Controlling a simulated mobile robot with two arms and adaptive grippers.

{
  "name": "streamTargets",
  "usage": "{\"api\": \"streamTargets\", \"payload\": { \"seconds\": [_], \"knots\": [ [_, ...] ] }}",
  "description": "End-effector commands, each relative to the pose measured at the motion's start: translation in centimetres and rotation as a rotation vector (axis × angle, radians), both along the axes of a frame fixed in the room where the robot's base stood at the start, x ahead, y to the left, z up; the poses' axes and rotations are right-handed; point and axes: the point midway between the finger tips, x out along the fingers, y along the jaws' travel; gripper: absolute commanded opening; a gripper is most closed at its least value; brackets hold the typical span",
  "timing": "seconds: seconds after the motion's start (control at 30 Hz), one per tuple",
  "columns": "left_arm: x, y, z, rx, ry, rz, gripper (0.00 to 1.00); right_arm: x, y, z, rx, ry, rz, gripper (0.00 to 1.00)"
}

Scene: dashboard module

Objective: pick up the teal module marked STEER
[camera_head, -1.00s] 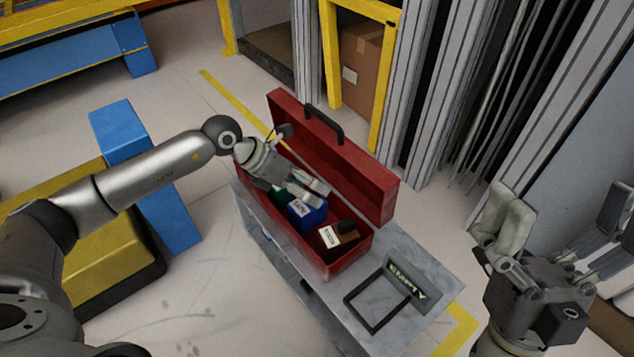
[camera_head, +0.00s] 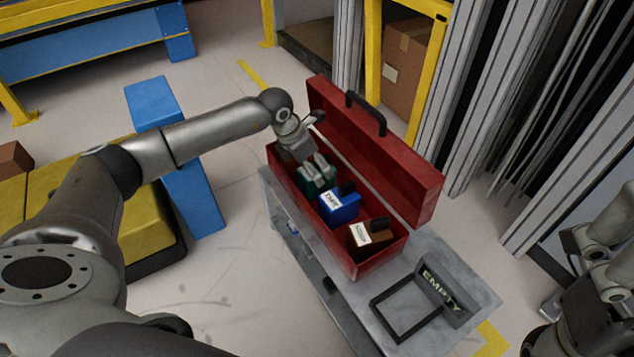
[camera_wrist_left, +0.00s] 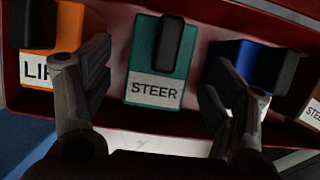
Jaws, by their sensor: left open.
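The teal module marked STEER (camera_wrist_left: 158,60) has a black handle on top and a white label. It sits upright in the red toolbox (camera_head: 352,262), and shows partly behind my fingers in the head view (camera_head: 322,184). My left gripper (camera_head: 316,163) is open just above it. In the left wrist view the left gripper's fingers (camera_wrist_left: 160,85) are spread, one on each side of the module, with nothing held. My right gripper (camera_head: 608,262) is at the lower right edge, partly cut off, away from the box; its opening is unclear.
A blue module (camera_head: 342,208) and a brown module (camera_head: 372,240) share the toolbox. An orange module (camera_wrist_left: 65,30) lies left of the teal one. The toolbox's raised red lid (camera_head: 375,150) stands behind. A frame marked EMPTY (camera_head: 440,290) is on the grey cart (camera_head: 470,280).

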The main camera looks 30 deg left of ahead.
Motion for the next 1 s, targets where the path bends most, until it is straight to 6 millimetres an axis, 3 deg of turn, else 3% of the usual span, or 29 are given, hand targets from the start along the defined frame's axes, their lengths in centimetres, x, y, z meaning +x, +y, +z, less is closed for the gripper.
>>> {"api": "streamTargets", "payload": {
  "seconds": [0.03, 0.2, 0.5, 1.0],
  "knots": [
    [0.4, -0.2, -1.0, -0.001, -0.001, 0.000, 0.79, -0.1, 0.0, -0.2, -0.001, -0.018, -0.001, 1.00],
    [1.0, -0.5, -2.5, 0.000, -0.001, -0.002, 0.79, -0.2, 0.1, 0.5, -0.004, -0.049, -0.003, 1.00],
    [1.1, -0.5, -2.6, 0.000, -0.001, -0.001, 0.79, -0.2, 0.2, 0.8, -0.006, -0.053, -0.003, 1.00],
    [1.0, -0.5, -2.6, 0.000, -0.001, -0.001, 0.14, -0.2, 0.2, 0.8, -0.005, -0.054, -0.002, 1.00]
  ]
}}
